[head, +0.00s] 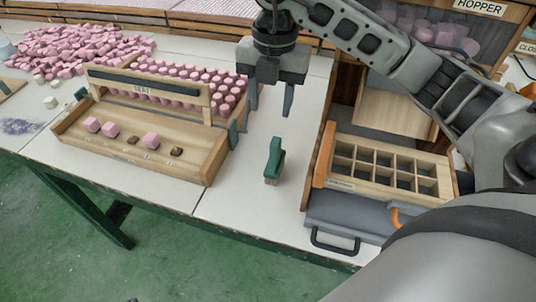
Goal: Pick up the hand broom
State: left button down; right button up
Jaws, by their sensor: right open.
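The hand broom (274,160) stands on the white table between the wooden tray and the hopper cabinet. It has a dark green handle and a short tan bristle end at the bottom. My right gripper (270,107) is open and empty, with its fingers pointing down. In the picture it is above the broom, apart from it. My left gripper is not in view.
A wooden tray (190,165) with pink and dark pieces stands to the left. A heap of pink pieces (80,50) lies behind it. The hopper cabinet, with a sectioned wooden box (388,192) and a grey drawer (340,215), stands to the right. Bare table surrounds the broom.

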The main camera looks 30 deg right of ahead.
aim_at(275, 150)
jog(key=shift+m+h, duration=0.3)
jog(key=f, duration=0.3)
jog(key=f+b, duration=0.1)
jog(key=f, duration=0.2)
jog(key=d+f, duration=0.1)
jog(key=f, duration=0.2)
jog(key=shift+d+f, duration=0.1)
jog(key=shift+w+d+f, duration=0.1)
jog(key=shift+f, duration=1.45)
jog(key=shift+w+d+f, duration=0.1)
jog(key=shift+f, duration=1.4)
jog(key=shift+c, duration=0.3)
grip_shut()
